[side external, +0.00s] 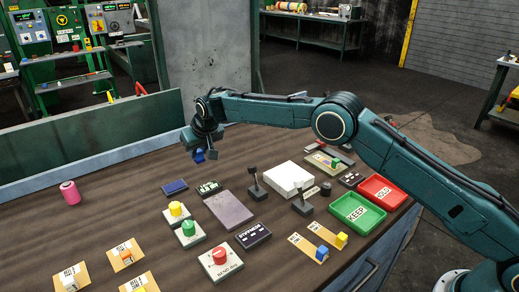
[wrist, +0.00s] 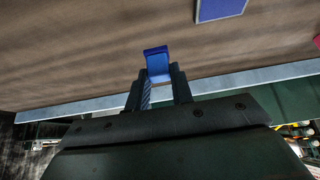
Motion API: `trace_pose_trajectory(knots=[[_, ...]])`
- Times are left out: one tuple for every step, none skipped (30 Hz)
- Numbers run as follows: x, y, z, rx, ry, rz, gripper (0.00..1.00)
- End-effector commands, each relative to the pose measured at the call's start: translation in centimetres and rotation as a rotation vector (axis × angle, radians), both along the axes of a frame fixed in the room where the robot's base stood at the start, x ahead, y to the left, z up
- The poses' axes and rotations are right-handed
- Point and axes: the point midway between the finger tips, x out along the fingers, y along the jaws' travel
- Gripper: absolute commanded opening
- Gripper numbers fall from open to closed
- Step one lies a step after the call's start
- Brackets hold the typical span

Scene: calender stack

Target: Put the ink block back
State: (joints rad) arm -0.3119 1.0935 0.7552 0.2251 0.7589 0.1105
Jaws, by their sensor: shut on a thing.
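My gripper (side external: 206,153) is shut on a small blue block (side external: 198,156), which looks like the ink block, and holds it in the air over the back of the table. In the wrist view the blue block (wrist: 157,60) sticks out beyond the fingertips (wrist: 159,82). A flat dark blue pad (side external: 174,187) lies on the table below and to the left of my gripper. The pad's edge also shows at the top of the wrist view (wrist: 220,8). The fingers hide the block's lower part in the wrist view.
Cards (side external: 308,247) with small blocks, button boxes (side external: 220,261), levers (side external: 257,186), a white box (side external: 288,179), a green KEEP tray (side external: 357,214) and a red tray (side external: 381,191) fill the table's middle and right. A pink spool (side external: 69,192) stands left. Bare wood surrounds it.

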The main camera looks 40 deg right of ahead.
Motion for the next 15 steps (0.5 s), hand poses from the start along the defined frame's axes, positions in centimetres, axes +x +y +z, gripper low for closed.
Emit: trace_pose_trajectory(knots=[[0.0, 0.0, -0.1, 0.0, -0.001, 0.0, 0.05], [0.0, 0.0, -0.1, 0.0, -0.002, 0.0, 0.05], [0.0, 0.0, -0.1, 0.001, -0.002, -0.001, 0.05], [0.0, 0.0, -0.1, 0.001, -0.002, -0.001, 0.05], [0.0, 0.0, -0.2, 0.0, -0.001, 0.0, 0.05], [0.0, 0.0, -0.3, 0.0, -0.001, 0.0, 0.05], [0.0, 0.0, -0.5, 0.0, -0.001, 0.0, 0.05], [0.0, 0.0, -0.7, 0.0, 0.0, 0.0, 0.05], [0.0, 0.0, -1.1, -0.001, 0.001, -0.001, 0.05], [0.0, 0.0, -1.4, -0.001, 0.002, -0.001, 0.05], [0.0, 0.0, -1.8, -0.001, 0.002, -0.001, 0.05], [0.0, 0.0, -2.3, -0.001, 0.001, -0.001, 0.05], [0.0, -0.1, -2.7, 0.0, 0.001, -0.001, 0.05], [0.0, -0.1, -3.1, 0.0, 0.002, -0.001, 0.05], [0.0, -0.1, -3.7, 0.0, 0.001, -0.001, 0.05]])
